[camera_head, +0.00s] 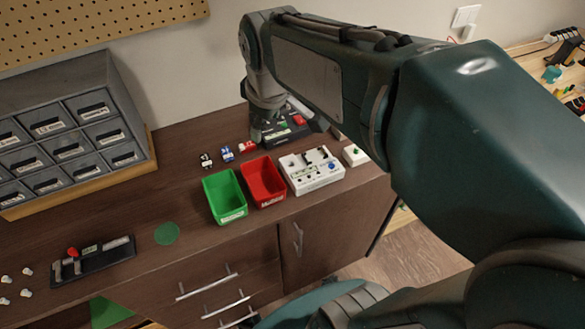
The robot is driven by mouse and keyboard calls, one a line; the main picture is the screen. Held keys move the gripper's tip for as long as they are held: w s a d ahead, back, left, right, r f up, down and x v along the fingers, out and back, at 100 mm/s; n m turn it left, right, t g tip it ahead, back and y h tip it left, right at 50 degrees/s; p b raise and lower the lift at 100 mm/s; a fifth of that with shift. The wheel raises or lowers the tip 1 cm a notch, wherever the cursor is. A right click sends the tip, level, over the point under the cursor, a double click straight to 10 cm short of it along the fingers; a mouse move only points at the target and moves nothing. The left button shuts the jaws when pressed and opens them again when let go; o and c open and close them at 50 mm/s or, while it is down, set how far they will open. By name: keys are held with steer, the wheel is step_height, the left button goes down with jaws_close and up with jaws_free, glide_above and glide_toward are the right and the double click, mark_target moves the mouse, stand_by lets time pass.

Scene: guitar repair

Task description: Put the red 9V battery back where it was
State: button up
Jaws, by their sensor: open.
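The red 9V battery (247,146) appears as a small red and white block on the brown counter, at the right end of a short row of batteries. A blue one (226,152) and a black and white one (206,160) are to its left. My gripper (262,136) points down just right of the red battery, at the far end of my arm. It is open. Its fingers are small and dark here, and I cannot tell whether they touch the battery.
A green bin (224,195) and a red bin (263,181) stand in front of the row. A white tester (311,170) is to their right; a black device (290,127) is behind. Grey drawers (75,128) stand left. The counter around the green disc (167,233) is clear.

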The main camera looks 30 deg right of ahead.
steer(key=s+f+m+t, duration=0.1)
steer(key=s+m+t, duration=0.1)
steer(key=s+m, duration=0.5)
steer(key=shift+s+f, duration=0.4)
steer(key=shift+s, duration=2.25)
